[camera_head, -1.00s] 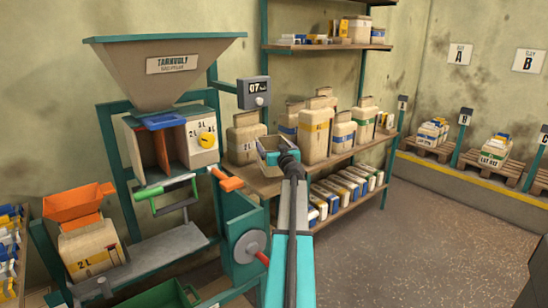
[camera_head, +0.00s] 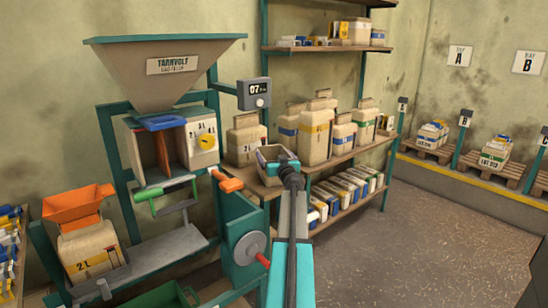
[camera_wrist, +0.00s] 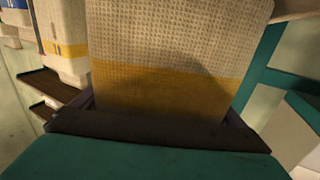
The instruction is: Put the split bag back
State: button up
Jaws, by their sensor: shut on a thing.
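My gripper (camera_head: 277,157) is at the front edge of the middle shelf, between the hopper machine and the row of bags. In the wrist view a woven tan bag with a broad yellow band (camera_wrist: 170,65) fills the middle, and my gripper is shut on it. Its top is cut off by the picture edge.
Bags with blue, yellow (camera_head: 315,132) and green bands stand on the middle shelf (camera_head: 340,157), close to my gripper. The hopper machine (camera_head: 165,65) stands left, with an orange handle (camera_head: 229,184) near my arm. Pallets (camera_head: 487,172) stand at the right wall. The floor (camera_head: 440,225) at right is clear.

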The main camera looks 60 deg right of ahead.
jog(key=shift+f+b, duration=0.15)
jog(key=shift+b, duration=0.2)
jog(key=o, duration=1.8)
jog(key=shift+c, duration=0.2)
jog(key=shift+r+p, duration=0.2)
jog(key=shift+p, duration=0.15)
jog(key=b+v, duration=0.1)
jog(key=v, duration=1.1)
jog(key=shift+b, duration=0.3)
jog(key=shift+s, duration=0.1)
